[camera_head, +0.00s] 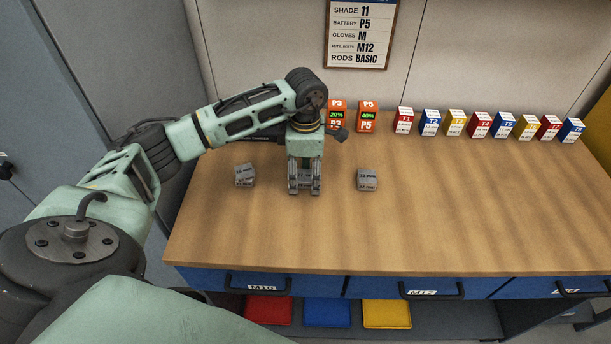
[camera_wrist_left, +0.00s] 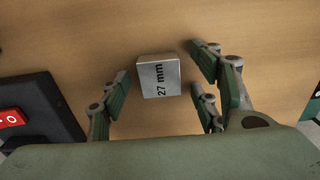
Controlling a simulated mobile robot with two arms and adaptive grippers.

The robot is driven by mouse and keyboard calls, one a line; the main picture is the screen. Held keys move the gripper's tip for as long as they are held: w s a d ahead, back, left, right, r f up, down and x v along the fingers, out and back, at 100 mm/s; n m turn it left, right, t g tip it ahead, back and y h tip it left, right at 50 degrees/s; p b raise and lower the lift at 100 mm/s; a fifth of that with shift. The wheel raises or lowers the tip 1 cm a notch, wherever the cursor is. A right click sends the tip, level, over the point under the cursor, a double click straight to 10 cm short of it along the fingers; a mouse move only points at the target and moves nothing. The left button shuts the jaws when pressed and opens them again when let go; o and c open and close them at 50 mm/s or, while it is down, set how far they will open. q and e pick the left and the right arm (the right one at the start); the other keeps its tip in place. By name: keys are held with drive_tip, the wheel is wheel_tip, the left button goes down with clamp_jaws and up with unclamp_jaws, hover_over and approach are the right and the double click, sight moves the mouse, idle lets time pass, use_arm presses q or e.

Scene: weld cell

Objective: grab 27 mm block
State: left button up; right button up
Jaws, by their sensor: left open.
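The 27 mm block (camera_wrist_left: 159,76) is a small grey metal cube with "27 mm" printed on its top face. In the left wrist view it sits on the wooden bench between the open fingers of my left gripper (camera_wrist_left: 163,95), with a visible gap on both sides. In the head view my left gripper (camera_head: 304,190) points down over the middle of the bench and hides most of this block (camera_head: 304,177). My right gripper is not in view.
Two other grey blocks stand to the left (camera_head: 245,175) and right (camera_head: 367,180) of my gripper. Orange battery packs (camera_head: 367,117) stand behind it. Several coloured boxes (camera_head: 480,125) line the back right. The bench's (camera_head: 450,210) front right is clear.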

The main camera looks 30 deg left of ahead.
use_arm(q)
drive_tip(key=shift+c, duration=0.5)
drive_tip(key=c, duration=1.2)
drive_tip(key=shift+r, duration=0.1)
drive_tip(key=shift+c, duration=0.2)
